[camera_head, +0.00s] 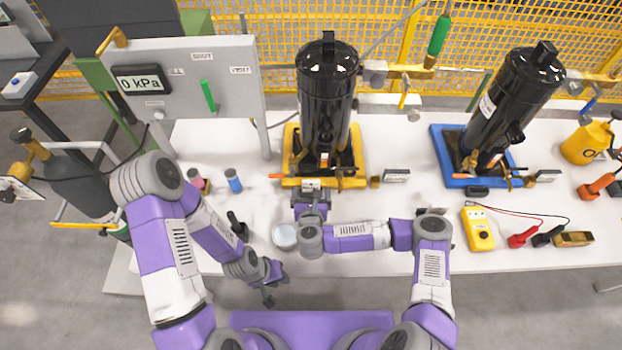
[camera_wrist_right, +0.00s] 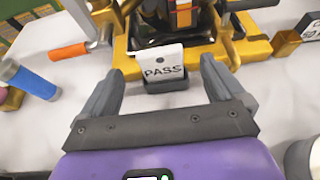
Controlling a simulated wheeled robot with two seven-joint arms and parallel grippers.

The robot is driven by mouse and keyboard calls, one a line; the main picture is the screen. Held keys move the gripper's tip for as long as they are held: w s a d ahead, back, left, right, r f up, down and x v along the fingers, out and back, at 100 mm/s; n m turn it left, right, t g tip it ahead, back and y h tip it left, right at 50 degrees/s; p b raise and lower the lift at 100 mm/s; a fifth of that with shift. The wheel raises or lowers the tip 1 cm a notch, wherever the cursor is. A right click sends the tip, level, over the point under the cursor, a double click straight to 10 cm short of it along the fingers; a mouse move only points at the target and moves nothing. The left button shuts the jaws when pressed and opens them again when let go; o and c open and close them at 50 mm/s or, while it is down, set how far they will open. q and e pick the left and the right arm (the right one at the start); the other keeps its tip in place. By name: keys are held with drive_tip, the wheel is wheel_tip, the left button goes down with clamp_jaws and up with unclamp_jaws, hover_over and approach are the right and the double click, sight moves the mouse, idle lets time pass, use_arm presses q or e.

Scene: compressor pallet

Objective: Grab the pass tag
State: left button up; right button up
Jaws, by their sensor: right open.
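The white pass tag (camera_wrist_right: 163,66), lettered "PASS", stands upright in a small dark holder (camera_wrist_right: 167,86) in the right wrist view. It is in front of the yellow base of a black compressor (camera_head: 326,95). My right gripper (camera_wrist_right: 161,72) is open, with one finger to each side of the tag and a visible gap on both sides. In the head view my right gripper (camera_head: 311,188) is at the front edge of the yellow base and mostly hides the tag. My left gripper (camera_head: 272,285) is empty and looks open, low in front of the table edge.
The white table (camera_head: 400,140) also bears a second compressor on a blue base (camera_head: 440,150), a yellow meter (camera_head: 478,228) and a round silvery lid or dish (camera_head: 285,237).

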sight(311, 184)
drive_tip(key=shift+b+x, duration=0.55)
drive_tip(key=shift+x, duration=2.4)
drive_tip(key=shift+w+r, duration=0.1)
drive_tip(key=c, duration=1)
